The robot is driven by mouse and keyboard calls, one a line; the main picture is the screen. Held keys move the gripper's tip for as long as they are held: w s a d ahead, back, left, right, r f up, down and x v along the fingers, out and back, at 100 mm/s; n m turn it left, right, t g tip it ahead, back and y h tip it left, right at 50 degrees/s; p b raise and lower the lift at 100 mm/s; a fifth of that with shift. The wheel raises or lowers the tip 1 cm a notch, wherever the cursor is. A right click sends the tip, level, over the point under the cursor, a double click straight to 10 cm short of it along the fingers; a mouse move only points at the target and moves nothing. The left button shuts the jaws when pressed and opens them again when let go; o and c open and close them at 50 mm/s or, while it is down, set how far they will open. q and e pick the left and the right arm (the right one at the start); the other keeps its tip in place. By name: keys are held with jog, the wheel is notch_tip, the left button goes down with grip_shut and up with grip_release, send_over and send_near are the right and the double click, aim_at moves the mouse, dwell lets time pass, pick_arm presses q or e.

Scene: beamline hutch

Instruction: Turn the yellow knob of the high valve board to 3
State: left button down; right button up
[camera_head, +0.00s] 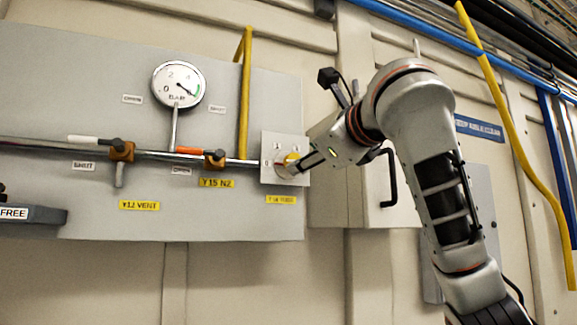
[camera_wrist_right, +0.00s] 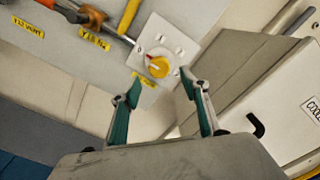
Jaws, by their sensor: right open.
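The yellow knob (camera_head: 291,157) sits on a pale square plate (camera_head: 270,141) at the right end of the grey valve board (camera_head: 60,85). In the right wrist view the knob (camera_wrist_right: 158,68) shows a red mark on its left side. Small marks surround it on the plate (camera_wrist_right: 161,27); a 0 reads at its left in the head view, the others are too small to read surely. My right gripper (camera_head: 287,169) is at the knob, partly covering it. In the wrist view its open fingers (camera_wrist_right: 161,84) point toward the knob, one on each side, with no clear contact. My left gripper is out of view.
A round gauge (camera_head: 178,84) and two orange-brown valves, one at the left (camera_head: 122,151) and one nearer the knob (camera_head: 214,160), are on the board. A yellow pipe (camera_head: 245,95) rises above the plate. A pale cabinet with a black handle (camera_head: 388,178) stands right, behind my arm.

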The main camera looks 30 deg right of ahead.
jog(key=w+p, duration=0.2)
jog(key=w, duration=0.4)
jog(key=shift+w+r, duration=0.1)
jog(key=shift+w, duration=0.55)
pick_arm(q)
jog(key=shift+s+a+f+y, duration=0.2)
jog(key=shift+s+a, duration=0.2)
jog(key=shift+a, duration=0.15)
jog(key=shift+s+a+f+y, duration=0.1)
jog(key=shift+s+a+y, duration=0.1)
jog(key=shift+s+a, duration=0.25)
pick_arm(e)
jog(key=shift+d, duration=0.1)
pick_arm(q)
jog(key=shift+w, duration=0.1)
pick_arm(e)
jog(key=c, duration=1.1)
